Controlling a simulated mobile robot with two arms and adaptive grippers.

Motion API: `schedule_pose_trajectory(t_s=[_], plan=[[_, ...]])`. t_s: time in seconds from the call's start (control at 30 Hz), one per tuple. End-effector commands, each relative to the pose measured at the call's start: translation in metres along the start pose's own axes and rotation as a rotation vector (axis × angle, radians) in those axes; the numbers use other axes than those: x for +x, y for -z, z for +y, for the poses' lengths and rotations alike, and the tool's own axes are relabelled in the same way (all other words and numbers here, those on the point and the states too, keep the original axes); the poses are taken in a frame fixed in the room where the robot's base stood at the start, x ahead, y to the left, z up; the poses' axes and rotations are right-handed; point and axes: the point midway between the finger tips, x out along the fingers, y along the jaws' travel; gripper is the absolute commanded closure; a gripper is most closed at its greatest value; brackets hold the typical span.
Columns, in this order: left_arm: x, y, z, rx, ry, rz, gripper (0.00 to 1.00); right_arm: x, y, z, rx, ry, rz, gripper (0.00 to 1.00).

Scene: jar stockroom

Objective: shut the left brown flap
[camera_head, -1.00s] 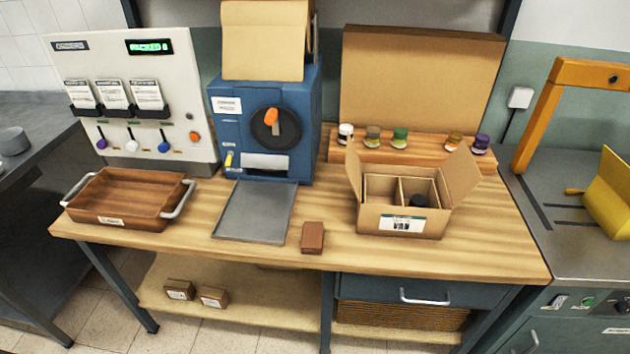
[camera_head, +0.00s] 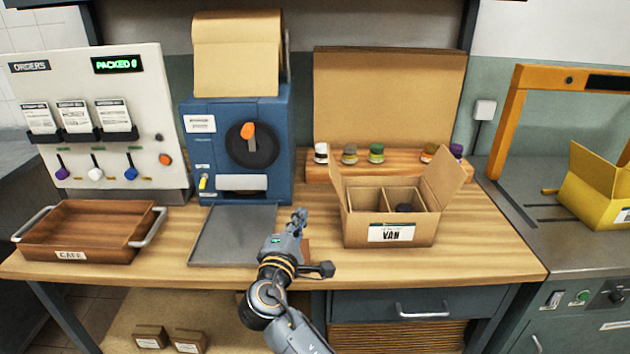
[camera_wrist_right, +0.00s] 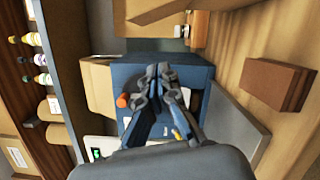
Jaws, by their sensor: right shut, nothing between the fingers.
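The brown cardboard box (camera_head: 365,233) with a "VAN" label stands on the wooden table in the head view. Its left brown flap (camera_head: 337,184) stands up, nearly upright and leaning slightly outward. Its right flap (camera_head: 447,174) also stands up and leans outward. Dividers show inside, with a dark lid (camera_head: 403,208) in one compartment. My right gripper (camera_head: 299,218) is shut and empty, left of the box and apart from the left flap. In the right wrist view its fingers (camera_wrist_right: 160,76) are together in front of the blue machine. My left gripper is not in view.
The blue machine (camera_head: 220,150) and a grey tray (camera_head: 213,250) are left of my right gripper. A brown block (camera_wrist_right: 272,84) lies on the table, mostly hidden behind the gripper in the head view. Several jars (camera_head: 376,153) stand on a wooden ledge behind the box.

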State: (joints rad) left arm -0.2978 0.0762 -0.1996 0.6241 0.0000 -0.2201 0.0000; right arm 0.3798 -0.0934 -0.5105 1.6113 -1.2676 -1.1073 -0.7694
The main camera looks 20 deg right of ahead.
Motion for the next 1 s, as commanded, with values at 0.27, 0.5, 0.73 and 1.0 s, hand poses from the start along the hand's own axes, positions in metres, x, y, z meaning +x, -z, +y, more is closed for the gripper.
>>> schedule_pose_trajectory(t_s=[0.27, 0.5, 0.73, 1.0], plan=[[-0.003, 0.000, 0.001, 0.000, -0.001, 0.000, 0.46, 0.020, 0.004, 0.026, -0.061, -0.067, -0.017, 1.00], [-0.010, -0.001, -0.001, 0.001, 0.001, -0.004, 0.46, 0.070, 0.003, 0.030, -0.060, -0.066, -0.017, 1.00], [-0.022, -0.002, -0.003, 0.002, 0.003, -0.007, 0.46, 0.106, -0.009, 0.033, -0.057, -0.062, -0.016, 1.00], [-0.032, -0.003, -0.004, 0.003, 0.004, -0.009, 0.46, 0.111, -0.034, 0.033, -0.056, -0.063, -0.014, 1.00]])
